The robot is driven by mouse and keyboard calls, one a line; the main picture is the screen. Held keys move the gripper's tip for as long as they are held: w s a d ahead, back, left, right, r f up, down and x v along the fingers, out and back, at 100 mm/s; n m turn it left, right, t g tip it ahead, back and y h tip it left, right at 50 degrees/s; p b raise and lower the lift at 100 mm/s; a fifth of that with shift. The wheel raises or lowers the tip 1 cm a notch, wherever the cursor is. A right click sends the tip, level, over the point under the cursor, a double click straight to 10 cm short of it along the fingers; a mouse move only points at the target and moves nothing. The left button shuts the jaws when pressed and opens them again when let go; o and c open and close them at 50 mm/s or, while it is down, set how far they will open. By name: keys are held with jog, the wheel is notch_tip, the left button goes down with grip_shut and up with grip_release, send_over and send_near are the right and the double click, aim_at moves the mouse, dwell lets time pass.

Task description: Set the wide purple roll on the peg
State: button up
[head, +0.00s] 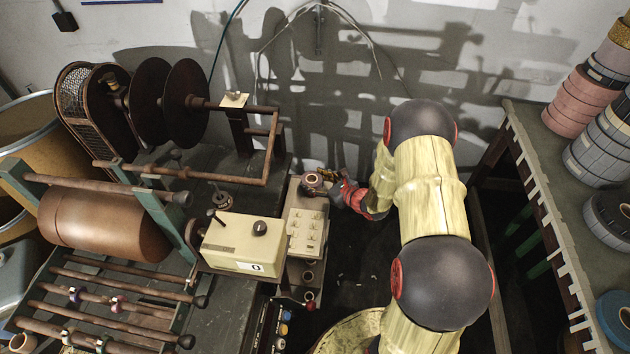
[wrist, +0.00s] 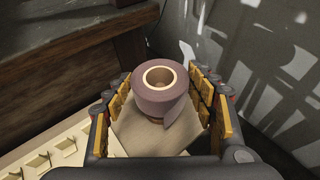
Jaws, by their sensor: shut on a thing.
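A mauve-purple roll (wrist: 148,98) with a cream core ring sits between the fingers of my gripper (wrist: 163,92) in the wrist view, its round face turned up. A loose end of tape hangs at its right side. In the head view the roll (head: 313,190) is at the far end of the cream button panel, with my gripper (head: 333,181) around it from the right. My gripper is shut on the roll. A brownish piece shows just under the roll.
The cream button panel (head: 306,222) and a cream box (head: 243,243) stand left of my arm. Rusty discs (head: 186,97) and a large brown roller (head: 105,222) are farther left. A shelf (head: 545,150) with stacked rolls (head: 578,103) is at right. A wall is close behind.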

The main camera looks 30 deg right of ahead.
jog(key=o, duration=1.3)
jog(key=shift+c, duration=0.2)
jog(key=v, duration=1.2)
